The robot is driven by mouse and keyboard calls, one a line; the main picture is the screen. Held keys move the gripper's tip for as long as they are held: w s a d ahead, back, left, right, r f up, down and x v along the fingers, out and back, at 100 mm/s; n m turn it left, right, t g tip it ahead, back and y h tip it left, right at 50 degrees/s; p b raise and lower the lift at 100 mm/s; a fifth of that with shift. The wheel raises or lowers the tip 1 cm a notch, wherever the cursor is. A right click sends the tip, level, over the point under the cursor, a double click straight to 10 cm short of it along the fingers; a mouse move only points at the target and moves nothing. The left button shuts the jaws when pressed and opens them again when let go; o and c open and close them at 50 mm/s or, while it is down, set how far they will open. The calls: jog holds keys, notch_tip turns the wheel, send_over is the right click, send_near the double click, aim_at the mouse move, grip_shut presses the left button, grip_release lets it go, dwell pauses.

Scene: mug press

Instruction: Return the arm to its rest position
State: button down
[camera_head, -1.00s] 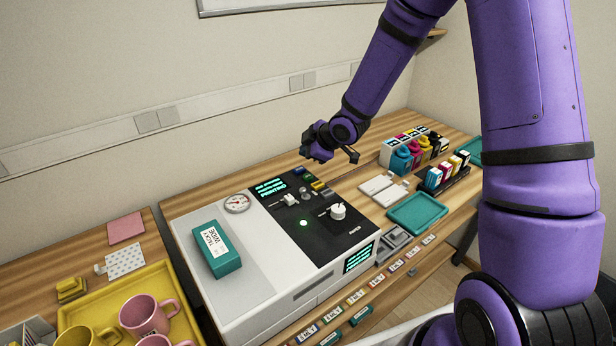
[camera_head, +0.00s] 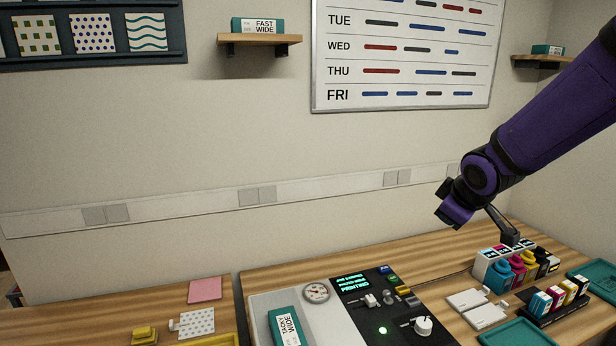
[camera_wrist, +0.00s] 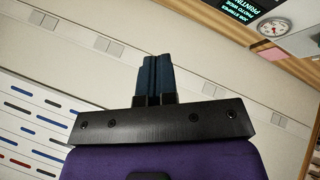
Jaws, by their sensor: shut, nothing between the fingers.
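My purple arm reaches in from the right in the head view.
The press (camera_head: 385,310) shows a lit "PRINTING" screen and a green light. Ink cartridges (camera_head: 558,298), white plates (camera_head: 477,308) and a teal tray (camera_head: 518,334) crowd the right bench. A whiteboard (camera_head: 405,55) and a shelf (camera_head: 258,39) are on the wall.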

jog(key=s+r+m+g, duration=0.1)
jog(key=s+r+m, duration=0.3)
jog(key=s, duration=0.9)
jog(key=s+r+m+g, duration=0.1)
jog(key=s+r+m, duration=0.3)
jog(key=s, duration=1)
notch_tip(320, 180, up, 2)
jog(key=shift+d+r+m, duration=0.1)
jog(key=shift+d+m, duration=0.3)
jog(key=shift+d, duration=0.05)
